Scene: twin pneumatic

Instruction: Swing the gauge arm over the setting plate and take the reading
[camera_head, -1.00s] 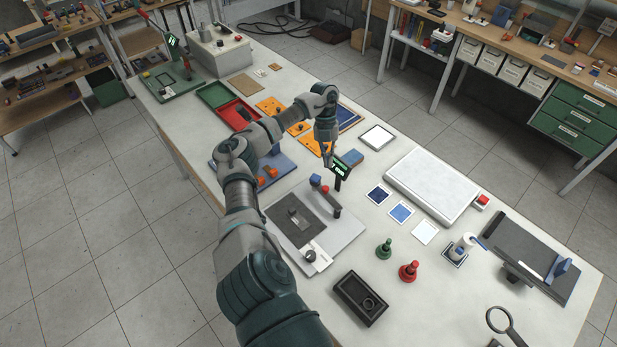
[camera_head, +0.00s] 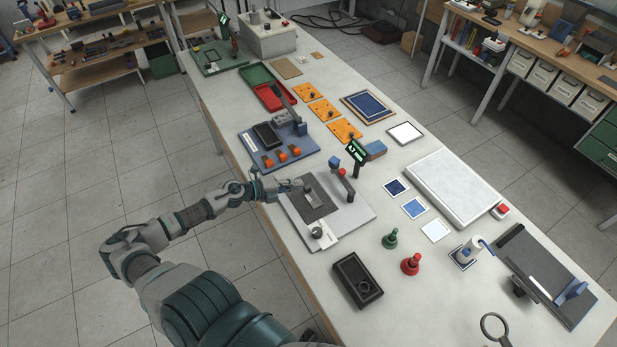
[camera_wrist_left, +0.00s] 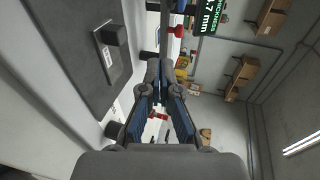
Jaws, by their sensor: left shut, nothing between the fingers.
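The gauge stand (camera_head: 350,218) is a light grey base with a dark plate (camera_head: 322,206) on it. A small block with a black knob (camera_wrist_left: 115,34) lies on the dark plate. The gauge arm (camera_head: 348,187) is dark with a red cap (camera_head: 342,172) and a blue block (camera_head: 334,162) near its top; it stands at the right of the dark plate. The green-lit display (camera_head: 357,151) shows about 4.7 mm, also in the left wrist view (camera_wrist_left: 207,14). My left gripper (camera_head: 303,184) is shut and empty, at the far left edge of the dark plate. My right gripper is out of view.
A blue fixture (camera_head: 255,160) with orange parts lies beyond the gauge. A black tray (camera_head: 357,281), green (camera_head: 390,241) and red (camera_head: 410,264) knobbed pieces, and colour swatches (camera_head: 414,208) lie nearer and to the right. A white slab (camera_head: 462,187) lies further right.

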